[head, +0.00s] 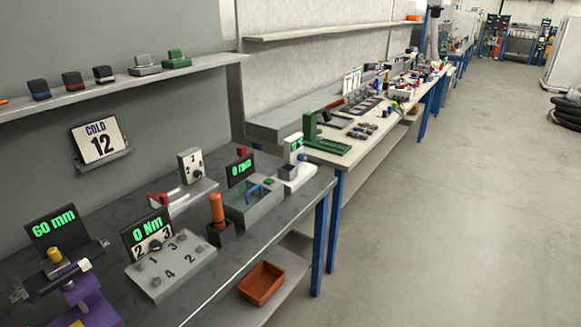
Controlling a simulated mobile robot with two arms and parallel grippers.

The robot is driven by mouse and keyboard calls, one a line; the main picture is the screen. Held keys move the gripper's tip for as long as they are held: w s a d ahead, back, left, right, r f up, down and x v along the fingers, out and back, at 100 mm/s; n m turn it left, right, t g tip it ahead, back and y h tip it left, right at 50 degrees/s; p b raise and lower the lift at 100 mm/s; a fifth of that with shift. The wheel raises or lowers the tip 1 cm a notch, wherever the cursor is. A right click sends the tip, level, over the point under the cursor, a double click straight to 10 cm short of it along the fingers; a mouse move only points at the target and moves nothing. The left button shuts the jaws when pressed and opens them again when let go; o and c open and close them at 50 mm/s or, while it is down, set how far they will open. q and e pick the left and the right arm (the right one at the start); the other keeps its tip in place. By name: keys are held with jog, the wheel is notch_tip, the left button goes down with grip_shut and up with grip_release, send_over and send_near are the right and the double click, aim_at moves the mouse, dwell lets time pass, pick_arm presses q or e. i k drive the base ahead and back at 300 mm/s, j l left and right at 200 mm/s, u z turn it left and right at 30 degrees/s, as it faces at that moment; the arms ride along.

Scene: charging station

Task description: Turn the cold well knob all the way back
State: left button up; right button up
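Neither of my grippers is in view. A sign reading "COLD 12" (98,140) sits in a small holder on the grey wall. I cannot tell for sure which fixture is the cold well. A white panel (191,165) with dark marks stands upright on the bench, with a red part (160,199) at its base. A grey open box (252,206) has a blue part inside and a dark display (240,169) reading 0 behind it.
The dark bench holds a numbered plate (171,263), an orange-handled tool (217,208) in a black holder, a purple fixture (88,303) and a white stand (297,175). An orange bin (261,284) sits on the lower shelf. The floor (440,220) to the right is clear.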

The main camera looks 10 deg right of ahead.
aim_at(301, 157)
jog(key=i+l+u, duration=0.25)
jog(key=i+l, duration=0.4)
jog(key=l, duration=0.15)
